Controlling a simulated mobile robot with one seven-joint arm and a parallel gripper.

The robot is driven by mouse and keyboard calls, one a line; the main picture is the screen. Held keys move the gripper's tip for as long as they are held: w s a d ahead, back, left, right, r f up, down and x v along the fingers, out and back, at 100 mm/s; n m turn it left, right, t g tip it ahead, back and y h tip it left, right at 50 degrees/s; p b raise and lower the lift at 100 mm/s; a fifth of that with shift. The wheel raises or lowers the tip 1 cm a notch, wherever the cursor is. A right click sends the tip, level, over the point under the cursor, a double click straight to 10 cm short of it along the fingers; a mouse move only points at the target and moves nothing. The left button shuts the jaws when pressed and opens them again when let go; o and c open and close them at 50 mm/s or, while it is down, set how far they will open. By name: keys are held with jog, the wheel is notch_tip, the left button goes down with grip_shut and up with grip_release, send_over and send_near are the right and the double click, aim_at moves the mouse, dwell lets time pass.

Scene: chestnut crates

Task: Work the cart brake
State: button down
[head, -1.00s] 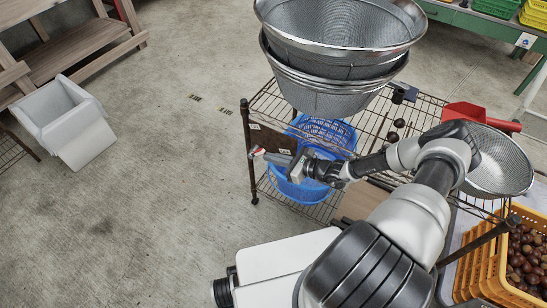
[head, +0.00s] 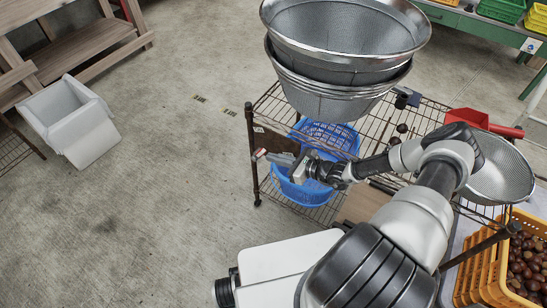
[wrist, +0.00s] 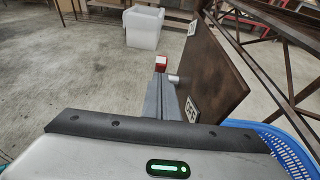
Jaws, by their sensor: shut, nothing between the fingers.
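The wire cart (head: 250,125) stands in the middle of the head view, with brown posts and wire shelves. My gripper (head: 280,158) is low beside its left end, in front of the blue baskets. Its grey fingers (wrist: 161,92) are shut and empty in the wrist view. A small red block with a pale side (wrist: 161,63) shows just past the fingertips; it also shows in the head view (head: 259,154). A short white cylinder (wrist: 173,78) is beside it, near a dark brown board (wrist: 215,70). I cannot tell whether the fingers touch the red block, or which part is the brake.
Blue baskets (head: 335,134) sit on the cart's lower shelf. Large mesh bowls (head: 340,75) are stacked on top, with a red scoop (head: 468,117) to the right. A yellow crate of chestnuts (head: 482,272) stands at right. A white bin (head: 75,120) stands left on open floor.

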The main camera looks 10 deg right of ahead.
jog(key=s+d, duration=1)
jog(key=shift+r+p, duration=0.4)
jog(key=shift+d, duration=0.1)
